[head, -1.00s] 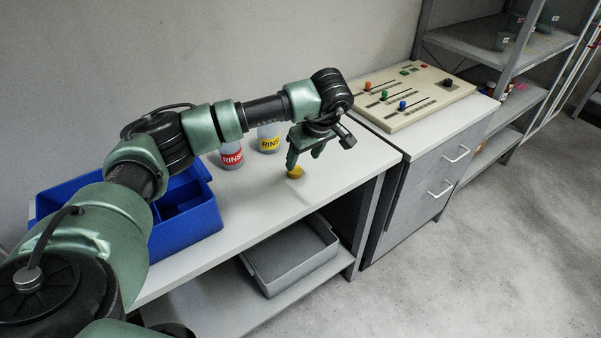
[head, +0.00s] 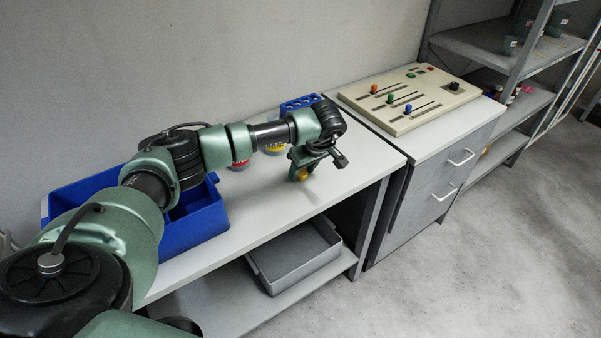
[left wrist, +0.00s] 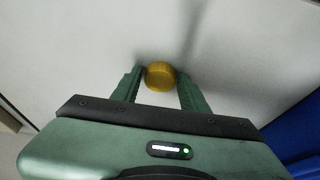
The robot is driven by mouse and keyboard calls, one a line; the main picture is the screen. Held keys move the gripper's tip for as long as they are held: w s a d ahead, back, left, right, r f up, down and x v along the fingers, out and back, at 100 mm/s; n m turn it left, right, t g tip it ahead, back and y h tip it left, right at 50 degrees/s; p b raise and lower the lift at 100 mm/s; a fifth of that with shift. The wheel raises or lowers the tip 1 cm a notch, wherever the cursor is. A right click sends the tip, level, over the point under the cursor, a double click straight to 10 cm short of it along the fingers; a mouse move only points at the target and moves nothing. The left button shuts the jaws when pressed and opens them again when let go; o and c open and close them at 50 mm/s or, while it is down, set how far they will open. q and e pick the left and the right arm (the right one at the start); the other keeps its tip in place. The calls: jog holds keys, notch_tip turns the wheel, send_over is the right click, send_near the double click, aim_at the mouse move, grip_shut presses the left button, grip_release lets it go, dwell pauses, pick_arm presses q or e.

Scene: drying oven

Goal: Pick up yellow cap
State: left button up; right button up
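In the left wrist view, the cap (left wrist: 160,75) shows between the fingertips of my left gripper (left wrist: 160,80). The head view does not show clearly how deep the cap sits between the fingers. My right gripper is not in view.
Rinse bottles (head: 274,148) with red and yellow labels stand behind my arm, partly hidden. A blue rack (head: 300,103) is at the wall. A blue bin (head: 205,222) is on the left. A control panel (head: 410,97) stands on the right cabinet. The tabletop (head: 262,205) in front is clear.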

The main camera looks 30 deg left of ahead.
pick_arm(q)
grip_shut()
